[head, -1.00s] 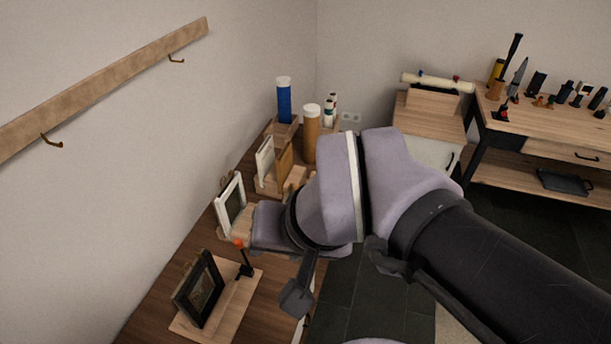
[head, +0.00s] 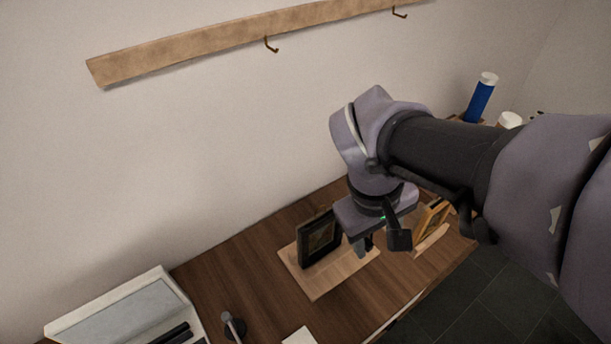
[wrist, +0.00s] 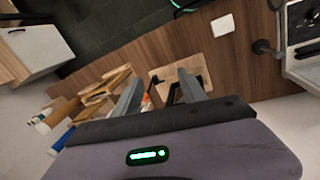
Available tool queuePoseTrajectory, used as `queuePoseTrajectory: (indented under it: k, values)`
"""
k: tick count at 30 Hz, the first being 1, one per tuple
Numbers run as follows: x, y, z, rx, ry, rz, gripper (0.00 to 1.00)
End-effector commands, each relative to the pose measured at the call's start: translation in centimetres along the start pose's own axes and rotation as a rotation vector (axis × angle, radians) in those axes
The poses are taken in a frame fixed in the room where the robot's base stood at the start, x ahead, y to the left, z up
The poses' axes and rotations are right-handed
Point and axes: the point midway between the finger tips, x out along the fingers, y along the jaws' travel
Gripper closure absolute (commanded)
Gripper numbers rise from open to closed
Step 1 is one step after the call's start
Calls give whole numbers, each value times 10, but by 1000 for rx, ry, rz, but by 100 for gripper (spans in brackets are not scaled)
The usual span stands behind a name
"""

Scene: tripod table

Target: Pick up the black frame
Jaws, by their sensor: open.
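The black frame (head: 318,239) stands upright, leaning slightly, on a light wooden board (head: 315,288) on the brown table. It holds a dark picture. My gripper (head: 362,250) points down just to the right of the frame, apart from it in the head view; its fingers are partly hidden by my wrist. In the wrist view my gripper (wrist: 161,76) is open, with the board (wrist: 200,68) beyond the fingers. A dark part of the frame (wrist: 174,92) shows beside the right finger, which hides much of it.
A small orange-tipped item (wrist: 147,102) is close to the left finger. A wooden frame (head: 432,217) stands right of my gripper. A grey-lidded case (head: 125,312) and a small lamp-like object (head: 232,325) are at lower left. Bare table (head: 225,262) lies left of the board.

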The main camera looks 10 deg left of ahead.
Motion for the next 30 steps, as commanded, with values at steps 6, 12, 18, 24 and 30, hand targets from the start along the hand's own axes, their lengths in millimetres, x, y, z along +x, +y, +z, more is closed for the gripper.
queuePoseTrajectory:
  k: [6, 12, 18, 24, 30]
  values:
    - [92, -94, -91, -961, -417, 400, 51]
    - [147, -183, -129, -1465, -612, 746, 51]
    - [172, -204, -138, -1598, -666, 866, 51]
    - [208, -155, -148, -1594, -668, 861, 51]
    - [232, -120, -156, -1594, -664, 862, 51]
